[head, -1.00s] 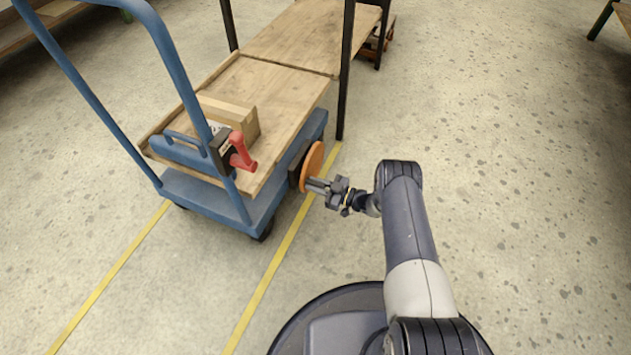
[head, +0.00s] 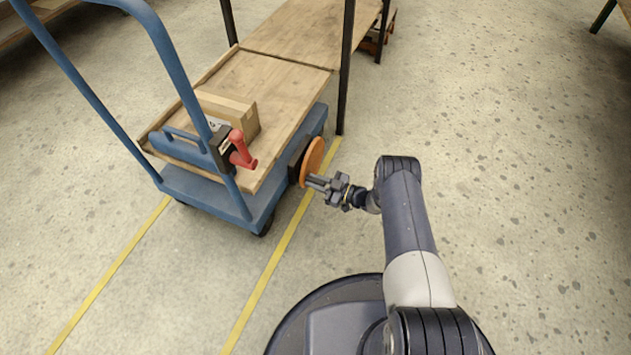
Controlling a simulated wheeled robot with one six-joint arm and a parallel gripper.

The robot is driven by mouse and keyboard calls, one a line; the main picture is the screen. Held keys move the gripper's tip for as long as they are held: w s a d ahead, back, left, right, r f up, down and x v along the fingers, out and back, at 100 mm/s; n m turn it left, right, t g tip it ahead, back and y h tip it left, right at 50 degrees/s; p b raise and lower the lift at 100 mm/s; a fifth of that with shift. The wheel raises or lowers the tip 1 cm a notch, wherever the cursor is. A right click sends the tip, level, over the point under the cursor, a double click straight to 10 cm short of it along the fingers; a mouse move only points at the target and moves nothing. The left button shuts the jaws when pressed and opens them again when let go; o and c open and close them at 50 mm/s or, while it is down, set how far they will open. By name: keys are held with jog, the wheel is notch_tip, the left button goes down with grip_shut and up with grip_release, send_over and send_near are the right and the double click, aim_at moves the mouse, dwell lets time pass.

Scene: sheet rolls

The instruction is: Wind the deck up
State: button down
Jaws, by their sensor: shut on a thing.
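The deck (head: 283,92) is a flat wooden board on a blue trolley (head: 215,200). An orange handwheel (head: 313,160) stands on a dark block at the trolley's right side. My gripper (head: 308,182) is at the lower part of the wheel, with its jaws shut at the wheel's face. The small part between the fingertips is hidden, so I cannot tell whether it is a knob or the rim.
A cardboard box (head: 228,115) sits on the deck. A red lever (head: 241,152) is on the trolley's blue push frame. A wooden table (head: 300,35) with dark posts adjoins the deck's far end. Yellow floor lines (head: 265,290) run by the trolley. Floor to the right is clear.

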jog(key=shift+s+a+f, duration=0.15)
jog(key=shift+s+f, duration=0.05)
jog(key=shift+s, duration=0.1)
jog(key=c, duration=1.6)
grip_release()
jog(key=o, duration=0.3)
jog(key=shift+w+r, duration=0.15)
jog(key=shift+w, duration=0.05)
jog(key=shift+d, duration=0.35)
jog(key=p+v, duration=0.2)
jog(key=v, duration=0.8)
jog(key=shift+s+p, duration=0.15)
jog(key=shift+p, duration=0.2)
jog(key=shift+d, duration=0.1)
